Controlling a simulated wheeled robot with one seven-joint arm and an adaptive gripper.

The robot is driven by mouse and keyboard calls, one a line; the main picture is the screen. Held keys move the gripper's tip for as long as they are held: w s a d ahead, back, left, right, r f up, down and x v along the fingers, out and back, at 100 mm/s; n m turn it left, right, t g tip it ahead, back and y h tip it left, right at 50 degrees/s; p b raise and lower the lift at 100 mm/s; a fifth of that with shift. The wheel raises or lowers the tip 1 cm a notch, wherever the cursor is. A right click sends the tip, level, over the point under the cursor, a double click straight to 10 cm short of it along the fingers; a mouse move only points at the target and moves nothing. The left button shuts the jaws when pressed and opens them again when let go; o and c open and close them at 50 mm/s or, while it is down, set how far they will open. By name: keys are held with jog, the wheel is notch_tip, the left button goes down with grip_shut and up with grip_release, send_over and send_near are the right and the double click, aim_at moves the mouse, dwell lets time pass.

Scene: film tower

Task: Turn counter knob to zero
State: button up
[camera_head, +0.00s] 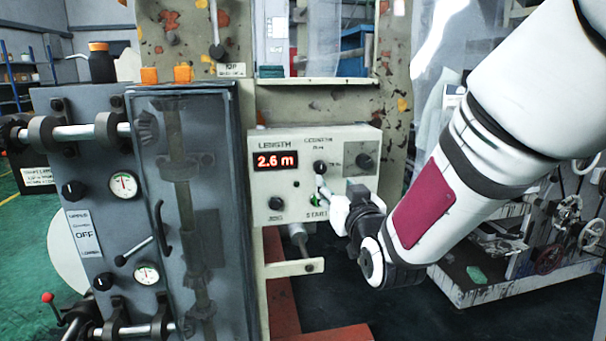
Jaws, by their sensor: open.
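The control box (268,210) is cream coloured and fixed to the machine in the middle of the view. Its red LENGTH display (275,161) reads 2.6 m. The small black counter knob (320,167) sits at the upper middle of the panel, under a label that looks like COUNTER; the small words around it are hard to read. My gripper (324,188) reaches in from the right, its fingertips just below the counter knob and in front of the panel. It is open and holds nothing. Whether it touches the panel I cannot tell.
A black JOG knob (274,204) and a green START button (314,201), partly hidden by my gripper, are below. A grey cabinet (180,200) with a clear door stands close at left.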

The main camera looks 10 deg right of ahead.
aim_at(321, 168)
jog(key=w+b, duration=0.1)
jog(key=w, duration=1.1)
jog(key=shift+w, duration=0.35)
grip_shut()
